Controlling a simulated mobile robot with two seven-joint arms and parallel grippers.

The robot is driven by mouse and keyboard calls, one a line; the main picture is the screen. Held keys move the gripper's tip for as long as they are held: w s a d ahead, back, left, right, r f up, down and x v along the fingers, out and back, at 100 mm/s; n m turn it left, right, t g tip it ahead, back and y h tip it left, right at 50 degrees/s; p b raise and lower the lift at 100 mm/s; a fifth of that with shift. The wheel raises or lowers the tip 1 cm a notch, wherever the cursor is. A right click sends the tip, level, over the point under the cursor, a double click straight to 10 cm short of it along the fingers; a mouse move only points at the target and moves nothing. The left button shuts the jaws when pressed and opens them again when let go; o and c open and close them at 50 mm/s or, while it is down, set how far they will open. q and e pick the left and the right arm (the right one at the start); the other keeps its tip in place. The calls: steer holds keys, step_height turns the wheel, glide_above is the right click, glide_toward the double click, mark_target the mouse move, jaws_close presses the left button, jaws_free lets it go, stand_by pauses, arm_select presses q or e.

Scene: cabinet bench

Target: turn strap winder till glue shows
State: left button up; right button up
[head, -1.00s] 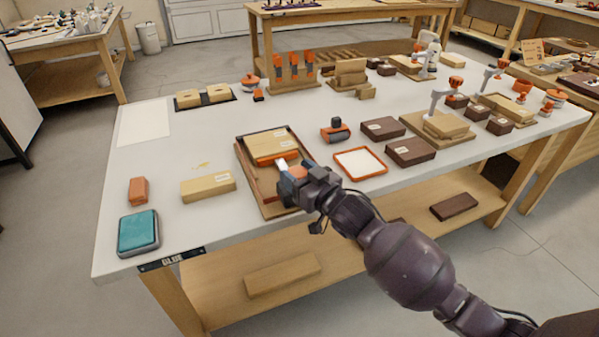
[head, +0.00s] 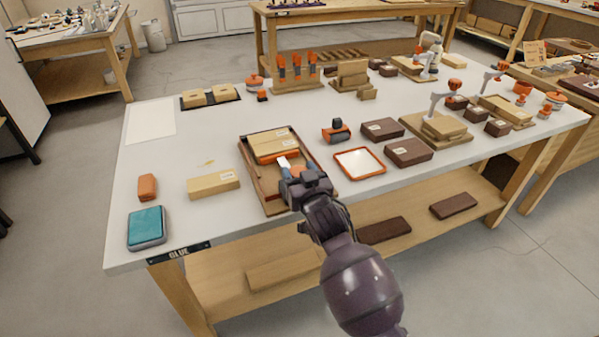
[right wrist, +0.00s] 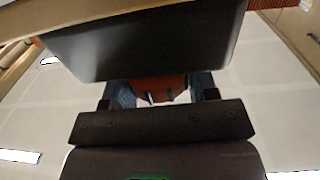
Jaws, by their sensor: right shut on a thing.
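A brown wooden tray (head: 258,185) stands near the front middle of the bench. In it lie pale wood blocks (head: 266,140) with an orange edge along their front. My right gripper (head: 290,172) reaches over the front of the tray. It is shut on a small reddish-brown part (right wrist: 160,86), which I take to be the strap winder; the jaws hide most of it in the head view. A whitish flat piece (head: 284,163) shows just ahead of the fingers. I cannot make out any glue at the joint. My left gripper does not show.
An orange-rimmed white pad (head: 360,163) and dark blocks (head: 408,152) lie to the right. An orange-and-grey tool (head: 336,131) stands behind the pad. A pale block (head: 213,185), an orange block (head: 147,187) and a teal pad (head: 147,228) lie to the left.

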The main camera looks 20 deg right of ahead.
steer(key=shift+r+m+h, duration=0.3)
steer(key=shift+m+h, duration=0.3)
steer(key=shift+h, duration=0.4)
steer(key=o, duration=0.7)
steer(key=shift+o, duration=1.1)
steer(key=shift+f, duration=0.2)
steer(key=shift+s, duration=0.1)
